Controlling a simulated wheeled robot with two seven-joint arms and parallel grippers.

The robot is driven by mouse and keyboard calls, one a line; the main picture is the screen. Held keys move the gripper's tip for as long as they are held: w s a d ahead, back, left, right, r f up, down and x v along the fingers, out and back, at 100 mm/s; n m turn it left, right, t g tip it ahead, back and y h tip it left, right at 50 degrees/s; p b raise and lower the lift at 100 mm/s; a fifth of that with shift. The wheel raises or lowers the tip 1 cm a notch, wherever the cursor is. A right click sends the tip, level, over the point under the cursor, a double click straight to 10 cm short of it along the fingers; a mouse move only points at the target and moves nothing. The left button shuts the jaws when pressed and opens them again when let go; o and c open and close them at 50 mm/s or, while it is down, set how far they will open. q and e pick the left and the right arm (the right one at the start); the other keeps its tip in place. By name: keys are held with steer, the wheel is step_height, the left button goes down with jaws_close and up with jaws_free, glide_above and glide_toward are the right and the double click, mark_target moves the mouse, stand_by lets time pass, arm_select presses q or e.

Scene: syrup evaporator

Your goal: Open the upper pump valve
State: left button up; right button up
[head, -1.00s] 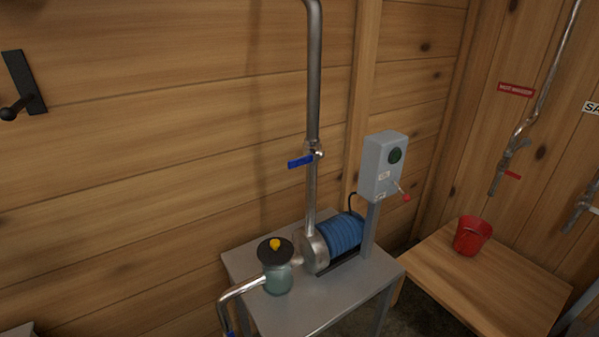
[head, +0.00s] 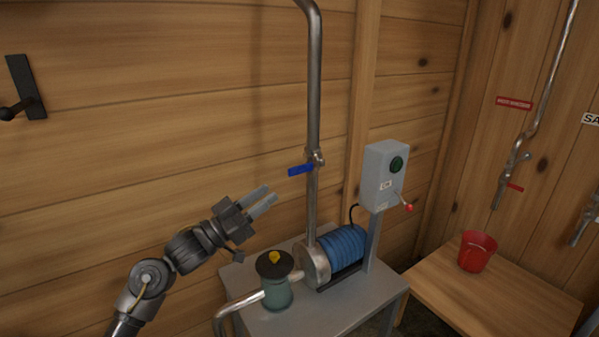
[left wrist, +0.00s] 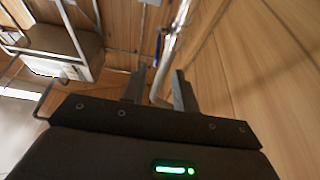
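The upper pump valve (head: 316,158) sits on the vertical metal pipe above the pump. Its blue lever handle (head: 300,170) sticks out to the left, roughly level and across the pipe. My left gripper (head: 272,196) is in the head view, below and left of the handle, apart from it, with its fingers pointing up and right. In the left wrist view its two fingers (left wrist: 159,88) are spread with nothing between them. The pipe (left wrist: 168,52) shows beyond the fingertips there. My right gripper is in neither view.
The blue pump (head: 341,247) and a lidded strainer (head: 276,287) stand on a grey metal table (head: 330,312). A grey switch box (head: 378,178) with a red-tipped lever stands right of the pipe. A red bucket (head: 477,252) is on a wooden bench at the right.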

mark_target(299, 169)
arm_select(q)
steer(key=p+x, duration=0.1)
steer(key=x, duration=0.2)
steer(key=p+x, duration=0.1)
steer(key=x, duration=0.3)
steer(key=p+x, duration=0.1)
steer(key=x, duration=0.3)
steer(key=shift+s+r, duration=0.2)
steer(key=shift+r, duration=0.25)
jaws_close()
